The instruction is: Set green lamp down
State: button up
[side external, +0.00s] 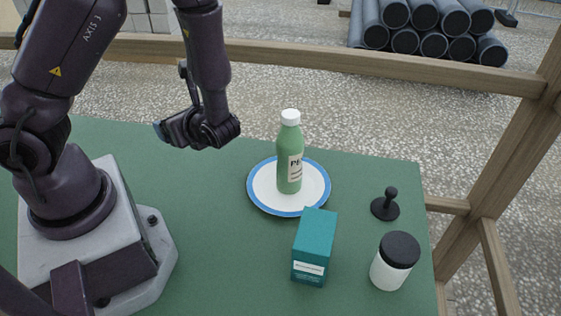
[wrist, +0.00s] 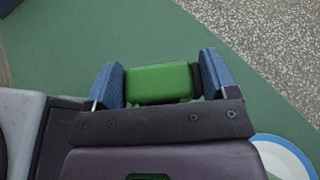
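The green lamp (wrist: 158,84) is a bright green block with a dark end on its right. In the wrist view it sits between the two blue fingertips of my gripper (wrist: 162,76), which appear to press on its ends. In the side view my gripper (side external: 161,130) hangs above the green table (side external: 215,245), left of the plate, and the lamp cannot be made out there. The lamp's underside and its height above the table are hard to judge.
A green bottle (side external: 289,155) stands on a blue-rimmed white plate (side external: 258,203). A teal box (side external: 314,246), a white jar with black lid (side external: 391,271) and a black knobbed piece (side external: 386,208) stand to the right. Wooden rails (side external: 430,75) lie beyond. The table left of the plate is clear.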

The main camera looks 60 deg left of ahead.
jog(key=w+d+r+m+t+h, duration=0.4)
jog(key=w+d+r+m+t, duration=0.2)
jog(key=w, duration=0.4)
jog(key=w+d+r+m+t+h, duration=0.5)
jog(key=w+d+r+m+t, duration=0.1)
jog(key=w+r+m+t, duration=0.3)
jog(key=shift+w+d+r+m+t, duration=0.25)
jog(key=shift+w+r+m+t, duration=0.1)
jog(key=shift+r+m, duration=0.5)
jog(key=shift+f, duration=0.1)
